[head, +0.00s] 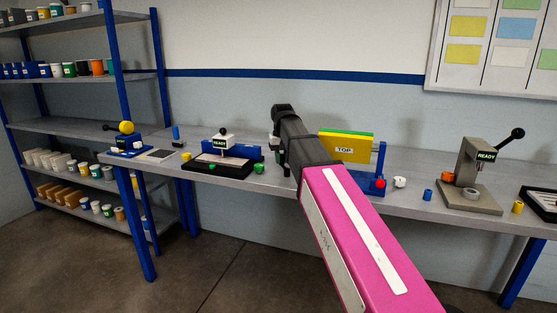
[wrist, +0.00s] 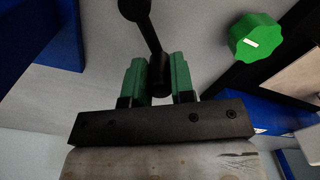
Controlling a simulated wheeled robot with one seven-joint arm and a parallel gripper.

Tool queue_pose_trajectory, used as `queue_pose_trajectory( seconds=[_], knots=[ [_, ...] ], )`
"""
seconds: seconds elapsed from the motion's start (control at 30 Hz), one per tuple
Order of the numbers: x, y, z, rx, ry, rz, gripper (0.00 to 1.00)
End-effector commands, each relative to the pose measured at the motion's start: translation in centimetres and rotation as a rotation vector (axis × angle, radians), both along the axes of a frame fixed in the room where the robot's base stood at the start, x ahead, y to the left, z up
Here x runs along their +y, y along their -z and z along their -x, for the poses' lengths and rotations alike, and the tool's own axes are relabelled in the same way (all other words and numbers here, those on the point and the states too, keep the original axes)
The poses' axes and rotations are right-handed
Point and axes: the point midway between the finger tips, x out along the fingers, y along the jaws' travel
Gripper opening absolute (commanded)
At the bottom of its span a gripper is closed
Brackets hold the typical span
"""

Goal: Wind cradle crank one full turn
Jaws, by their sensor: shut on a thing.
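The black cradle crank (wrist: 152,38) shows in the wrist view. Its arm runs up to a round black end at the top edge, and its lower cylinder sits between the green fingertips of my gripper (wrist: 158,72). My gripper is shut on that cylinder. In the head view my arm covers the crank and most of my gripper; only a bit of green fingertip shows left of the wrist. The cradle, a blue stand (head: 382,160) with a yellow block marked TOP (head: 345,154) and a green upper edge, stands just right of my wrist. A red knob (head: 380,184) is on its front.
A green knob (wrist: 257,36) is close to the right of my fingers; it shows in the head view (head: 259,168) beside a READY station (head: 215,163). A white knob (head: 399,182), a blue cup (head: 427,195) and a grey press (head: 470,180) are on the bench to the right.

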Motion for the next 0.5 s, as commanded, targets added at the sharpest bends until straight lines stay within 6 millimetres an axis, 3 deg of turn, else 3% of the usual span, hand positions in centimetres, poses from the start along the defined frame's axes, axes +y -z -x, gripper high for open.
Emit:
queue_pose_trajectory(
  seconds=[0.5],
  knots=[
    [-2.7,0.0,-0.2,-0.001,0.480,0.000,0.00]
  ],
)
